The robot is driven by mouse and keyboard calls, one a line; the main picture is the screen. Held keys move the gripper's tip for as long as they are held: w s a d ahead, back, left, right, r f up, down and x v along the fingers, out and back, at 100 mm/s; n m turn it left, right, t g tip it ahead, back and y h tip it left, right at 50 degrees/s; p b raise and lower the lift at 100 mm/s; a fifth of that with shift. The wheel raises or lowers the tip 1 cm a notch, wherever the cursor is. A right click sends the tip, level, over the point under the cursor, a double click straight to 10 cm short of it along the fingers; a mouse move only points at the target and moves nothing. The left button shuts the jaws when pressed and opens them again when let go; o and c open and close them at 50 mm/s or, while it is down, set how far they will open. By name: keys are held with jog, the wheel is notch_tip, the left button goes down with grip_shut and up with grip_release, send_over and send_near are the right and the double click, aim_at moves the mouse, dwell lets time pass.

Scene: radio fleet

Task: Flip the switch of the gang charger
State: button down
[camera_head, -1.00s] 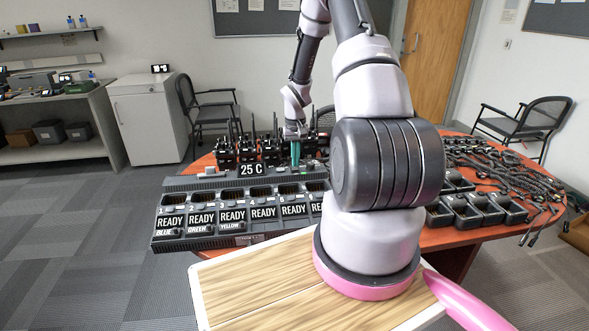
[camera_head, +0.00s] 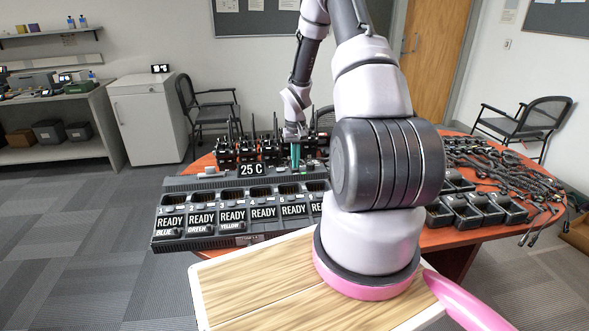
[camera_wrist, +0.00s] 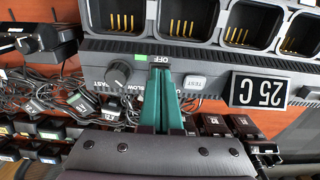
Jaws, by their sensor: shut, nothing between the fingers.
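The gang charger (camera_head: 190,243) is a long dark unit on the round table, with a row of bays and READY labels. In the wrist view its panel (camera_wrist: 108,52) has a FAST/SLOW knob (camera_wrist: 119,73), a green light (camera_wrist: 141,57), an OFF mark, a TEST button (camera_wrist: 194,82) and a 25 C display (camera_wrist: 259,91). My gripper (camera_wrist: 161,73) is shut and empty, its teal fingertips at the panel just below the OFF mark, between knob and button. The fingertips cover the switch area, so the switch's position and any contact are unclear. My gripper (camera_head: 295,166) also shows behind the charger in the head view.
Upright radios (camera_head: 225,150) stand behind the charger. Cables and small parts (camera_wrist: 60,98) lie close to the panel. Charger cups (camera_head: 480,205) and coiled cords (camera_head: 510,170) cover the table's right side.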

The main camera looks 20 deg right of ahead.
jog(key=shift+f, duration=0.6)
jog(key=shift+r, duration=3.5)
jog(key=s+a+r+t, duration=0.1)
jog(key=s+a+r, duration=0.15)
jog(key=r, duration=0.55)
jog(key=s+a+r+t, duration=0.1)
jog(key=s+a+r, duration=0.15)
jog(key=r, duration=0.65)
jog(key=s+a+r+t, duration=0.1)
jog(key=s+a+r, duration=0.15)
jog(key=r, duration=0.55)
jog(key=s+a+r+t, duration=0.1)
jog(key=s+a+r, duration=0.1)
jog(key=s+r, duration=0.2)
jog(key=s+a+r+t+y, duration=0.1)
jog(key=s+a+r, duration=0.2)
jog(key=s, duration=0.6)
jog(key=s+a+r+m+t+y, duration=0.1)
jog(key=s+a+r+t, duration=0.1)
jog(key=s, duration=0.4)
notch_tip(320, 180, up, 3)
jog(key=shift+s+a+f, duration=0.15)
jog(key=shift+s+a, duration=0.15)
jog(key=shift+a, duration=0.25)
